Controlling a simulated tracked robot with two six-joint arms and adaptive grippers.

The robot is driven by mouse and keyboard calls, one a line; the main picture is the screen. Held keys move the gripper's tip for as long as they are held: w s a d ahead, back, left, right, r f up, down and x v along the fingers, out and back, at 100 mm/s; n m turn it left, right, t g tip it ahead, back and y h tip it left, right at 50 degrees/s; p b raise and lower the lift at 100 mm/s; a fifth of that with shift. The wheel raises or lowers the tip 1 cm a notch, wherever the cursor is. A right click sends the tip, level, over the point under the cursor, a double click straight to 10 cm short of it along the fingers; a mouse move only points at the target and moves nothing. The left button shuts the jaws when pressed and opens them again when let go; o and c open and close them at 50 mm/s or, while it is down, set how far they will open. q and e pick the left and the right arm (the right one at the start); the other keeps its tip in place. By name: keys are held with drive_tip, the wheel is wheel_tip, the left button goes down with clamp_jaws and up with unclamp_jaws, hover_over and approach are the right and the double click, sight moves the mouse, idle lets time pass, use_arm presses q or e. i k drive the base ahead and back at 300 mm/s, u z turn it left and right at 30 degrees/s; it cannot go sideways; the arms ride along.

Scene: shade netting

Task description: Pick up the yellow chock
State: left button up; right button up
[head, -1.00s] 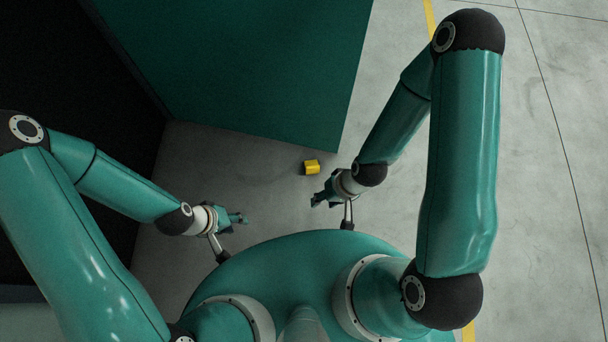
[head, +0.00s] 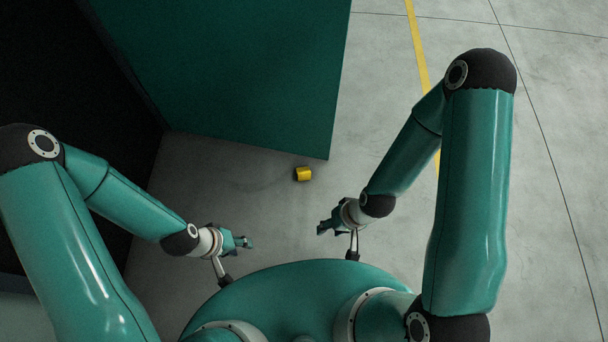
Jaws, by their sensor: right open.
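The yellow chock (head: 304,174) is a small block with a darker left end. It lies on the grey floor just in front of the lower right corner of the green panel. My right gripper (head: 323,228) is below and slightly right of the chock in the picture, open, empty and apart from it. My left gripper (head: 248,243) is below and to the left of the chock, also apart from it; it is small and seen from above, and its finger gap does not show clearly.
A large green panel (head: 230,75) stands beyond the chock, close to it. A dark area (head: 60,80) lies to the left. Open concrete floor (head: 550,130) with a yellow line (head: 417,50) stretches to the right.

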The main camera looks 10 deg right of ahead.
sight(303, 174)
drive_tip(key=z, duration=0.05)
drive_tip(key=i, duration=0.9)
drive_tip(key=u, duration=0.1)
